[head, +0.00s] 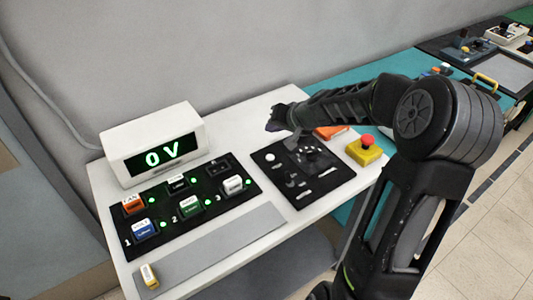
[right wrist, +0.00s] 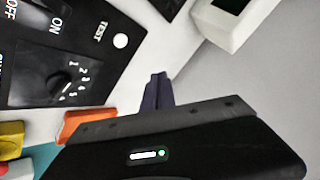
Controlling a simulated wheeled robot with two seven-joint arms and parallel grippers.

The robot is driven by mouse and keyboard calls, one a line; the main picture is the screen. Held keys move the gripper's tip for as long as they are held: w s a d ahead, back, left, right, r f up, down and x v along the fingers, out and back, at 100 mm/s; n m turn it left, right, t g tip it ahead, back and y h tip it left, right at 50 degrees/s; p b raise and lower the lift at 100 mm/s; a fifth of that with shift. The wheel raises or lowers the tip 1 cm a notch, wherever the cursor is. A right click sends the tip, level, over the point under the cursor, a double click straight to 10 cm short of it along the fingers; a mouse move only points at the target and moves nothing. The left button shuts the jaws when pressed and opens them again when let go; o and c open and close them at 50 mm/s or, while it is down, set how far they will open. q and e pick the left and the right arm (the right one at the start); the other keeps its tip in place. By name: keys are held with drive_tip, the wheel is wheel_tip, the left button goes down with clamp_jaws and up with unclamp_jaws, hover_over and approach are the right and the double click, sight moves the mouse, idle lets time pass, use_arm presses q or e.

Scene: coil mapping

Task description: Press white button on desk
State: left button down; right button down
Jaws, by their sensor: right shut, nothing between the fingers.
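The white button (head: 270,157) is a small round disc at the upper left of a black control panel (head: 318,190) on the desk (head: 228,118). In the right wrist view the white button (right wrist: 120,40) sits beside the word TEST. My right gripper (head: 279,118) is shut and empty. In the head view it appears behind the panel's back edge, beyond the button and apart from it. In the right wrist view its closed fingertips (right wrist: 157,84) point toward the white desk surface, off the panel's edge. My left gripper is not in view.
A white box with a display (head: 153,145) reading 0 V stands at the left. A black board (head: 217,203) with several coloured blocks and green lights lies before it. A red-topped yellow button box (head: 364,150) and an orange object (head: 331,132) lie near my right arm.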

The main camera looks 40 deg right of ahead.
drive_tip(key=shift+f, duration=0.1)
drive_tip(key=b, duration=0.6)
hover_over(272, 159)
wheel_tip(272, 159, down, 7)
drive_tip(key=shift+d+f, duration=0.1)
drive_tip(key=shift+f, duration=0.05)
drive_tip(key=shift+f+b, duration=0.7)
drive_tip(key=shift+b, duration=0.25)
idle(1.0)
drive_tip(key=shift+f+b, duration=0.45)
drive_tip(key=shift+b, duration=0.25)
drive_tip(key=shift+f+b, duration=0.4)
drive_tip(key=shift+b, duration=0.1)
idle(0.4)
idle(0.4)
drive_tip(key=shift+r+p, duration=0.55)
drive_tip(key=shift+r, duration=0.3)
